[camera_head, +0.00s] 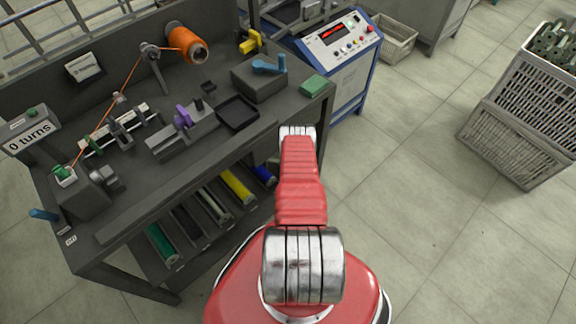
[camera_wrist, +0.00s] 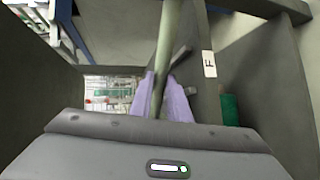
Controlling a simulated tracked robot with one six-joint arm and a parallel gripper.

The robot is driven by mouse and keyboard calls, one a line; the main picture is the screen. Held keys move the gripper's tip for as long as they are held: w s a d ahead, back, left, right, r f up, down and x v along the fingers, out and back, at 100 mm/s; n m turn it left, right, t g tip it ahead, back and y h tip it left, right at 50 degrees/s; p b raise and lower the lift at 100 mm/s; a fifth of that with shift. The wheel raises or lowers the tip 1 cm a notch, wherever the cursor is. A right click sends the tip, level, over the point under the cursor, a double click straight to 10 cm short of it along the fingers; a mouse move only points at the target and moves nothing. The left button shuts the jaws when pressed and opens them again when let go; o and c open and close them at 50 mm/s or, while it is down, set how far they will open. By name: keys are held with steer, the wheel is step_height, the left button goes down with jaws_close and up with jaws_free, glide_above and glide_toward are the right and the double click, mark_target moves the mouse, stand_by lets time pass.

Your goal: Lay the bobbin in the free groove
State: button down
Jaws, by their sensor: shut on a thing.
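My gripper (camera_wrist: 160,98) shows in the wrist view, its two lavender fingers shut on a long pale olive, rod-like bobbin (camera_wrist: 170,35). The bobbin runs from the fingers to the top edge of the view. In the head view my arm hides the gripper and the held bobbin. Under the bench top, a shelf has sloping grooves with a green bobbin (camera_head: 161,243), a beige one (camera_head: 215,204), a yellow one (camera_head: 238,187) and a blue one (camera_head: 265,175). The groove between green and beige (camera_head: 187,224) looks dark; I cannot tell whether it is empty.
The bench top (camera_head: 130,205) overhangs the shelf. A crate (camera_head: 515,140) stands far right; the floor between is clear.

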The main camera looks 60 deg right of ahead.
steer(key=shift+f, duration=0.4)
steer(key=c, duration=1.9)
jaws_free()
steer(key=shift+c, duration=0.2)
steer(key=shift+r, duration=0.5)
steer(key=v, duration=1.2)
steer(key=shift+s+f, duration=0.1)
steer(key=shift+f, duration=0.05)
